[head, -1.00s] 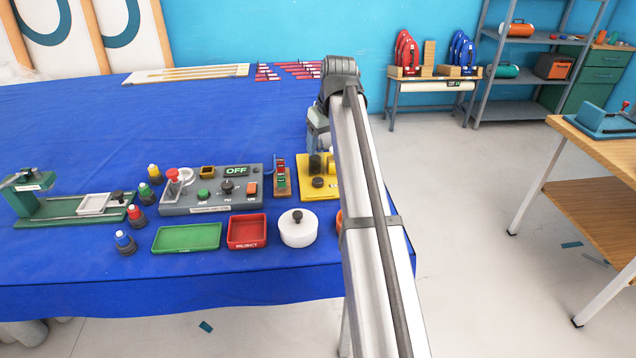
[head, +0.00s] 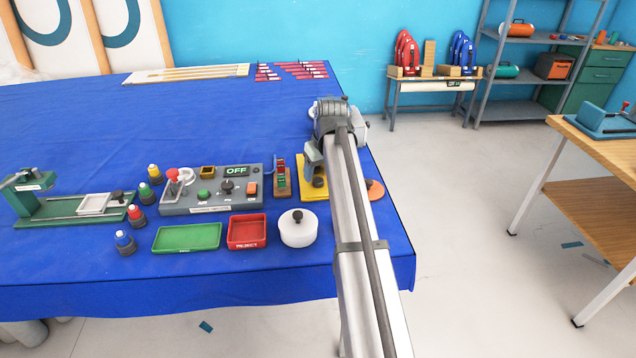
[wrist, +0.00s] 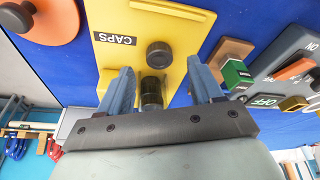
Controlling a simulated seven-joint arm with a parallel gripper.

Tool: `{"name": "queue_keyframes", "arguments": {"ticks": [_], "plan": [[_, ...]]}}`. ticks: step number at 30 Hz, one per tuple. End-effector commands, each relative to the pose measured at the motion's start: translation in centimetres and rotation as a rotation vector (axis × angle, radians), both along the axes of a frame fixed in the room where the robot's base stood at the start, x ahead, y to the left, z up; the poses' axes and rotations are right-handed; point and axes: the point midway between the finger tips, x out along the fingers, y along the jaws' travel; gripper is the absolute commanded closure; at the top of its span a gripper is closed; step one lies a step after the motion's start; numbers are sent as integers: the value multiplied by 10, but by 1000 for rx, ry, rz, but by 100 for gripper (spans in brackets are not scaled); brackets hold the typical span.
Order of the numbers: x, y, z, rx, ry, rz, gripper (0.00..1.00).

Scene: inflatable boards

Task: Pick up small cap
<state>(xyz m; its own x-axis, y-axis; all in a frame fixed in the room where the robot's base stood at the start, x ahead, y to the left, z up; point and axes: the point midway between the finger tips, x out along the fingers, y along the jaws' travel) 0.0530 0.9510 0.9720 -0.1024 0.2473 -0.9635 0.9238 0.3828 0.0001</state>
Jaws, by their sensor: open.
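A yellow board (wrist: 130,22) marked CAPS carries dark round caps; it also shows in the head view (head: 308,191). In the wrist view one dark cap (wrist: 158,54) lies just beyond the fingertips. A second dark, taller-looking cap (wrist: 151,92) shows between the two blue-grey fingers, apart from both. My gripper (wrist: 160,66) is open and points at the board. In the head view my gripper (head: 312,168) is over the board's far part and hides some of it. The nearer cap (head: 319,181) shows there beside it. I cannot tell which cap is the small one.
An orange disc with a dark knob (head: 374,190) lies right of the board. A small rack of coloured blocks (head: 281,178) and the grey OFF panel (head: 210,190) stand left. A white round pot (head: 297,230) and red REJECT tray (head: 247,232) are nearer the front edge.

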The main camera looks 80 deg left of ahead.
Motion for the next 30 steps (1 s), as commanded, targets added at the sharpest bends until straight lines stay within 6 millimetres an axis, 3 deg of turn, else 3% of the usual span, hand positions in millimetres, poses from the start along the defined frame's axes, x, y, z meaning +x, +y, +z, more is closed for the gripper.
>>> {"name": "queue_keyframes", "arguments": {"ticks": [6, 14, 30], "plan": [[-2, 5, -26, -1, 0, 0, 35], [-2, 6, -28, 0, 0, 0, 36], [-2, 6, -27, 0, 0, 0, 87]]}}
